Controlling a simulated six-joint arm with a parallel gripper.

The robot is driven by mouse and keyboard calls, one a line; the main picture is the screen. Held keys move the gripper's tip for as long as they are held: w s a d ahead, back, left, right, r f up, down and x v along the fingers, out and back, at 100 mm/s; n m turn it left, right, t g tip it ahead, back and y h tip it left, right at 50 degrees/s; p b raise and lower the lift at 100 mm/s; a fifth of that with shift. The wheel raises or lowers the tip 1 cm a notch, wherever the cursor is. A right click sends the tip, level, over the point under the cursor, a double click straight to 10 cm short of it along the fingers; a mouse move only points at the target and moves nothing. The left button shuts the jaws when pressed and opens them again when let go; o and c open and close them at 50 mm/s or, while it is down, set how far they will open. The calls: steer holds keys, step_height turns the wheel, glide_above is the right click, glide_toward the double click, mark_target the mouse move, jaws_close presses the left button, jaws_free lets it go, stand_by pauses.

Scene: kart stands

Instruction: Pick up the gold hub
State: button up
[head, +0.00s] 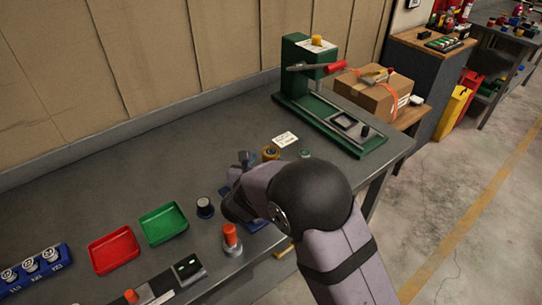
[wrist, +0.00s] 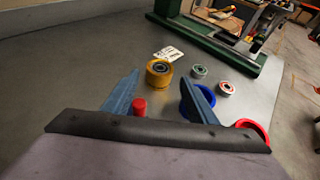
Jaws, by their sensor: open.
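The gold hub (wrist: 158,73) is a short gold cylinder with a dark centre. It stands on the grey bench, and in the wrist view it appears just beyond and between my fingertips. In the head view the gold hub (head: 270,153) shows just behind my arm, its lower part close to the arm's outline. My gripper (wrist: 160,80) is open, with its two blue fingers spread and nothing held between them. A small red cylinder (wrist: 139,106) shows between the fingers, nearer the palm. In the head view my arm hides most of the gripper.
A white card (head: 285,139) lies behind the hub. A green-ringed wheel (wrist: 199,71) and a red-ringed wheel (wrist: 226,88) stand to its right. The green press (head: 320,110) stands farther back. A red tray (head: 113,249) and green tray (head: 163,223) lie left.

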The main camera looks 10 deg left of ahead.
mark_target(271, 152)
steer(key=shift+x, duration=0.8)
steer(key=shift+w, duration=0.1)
steer(key=shift+p+x, duration=0.65)
steer(key=shift+x, duration=1.7)
steer(key=shift+c, duration=0.4)
steer(key=c, duration=1)
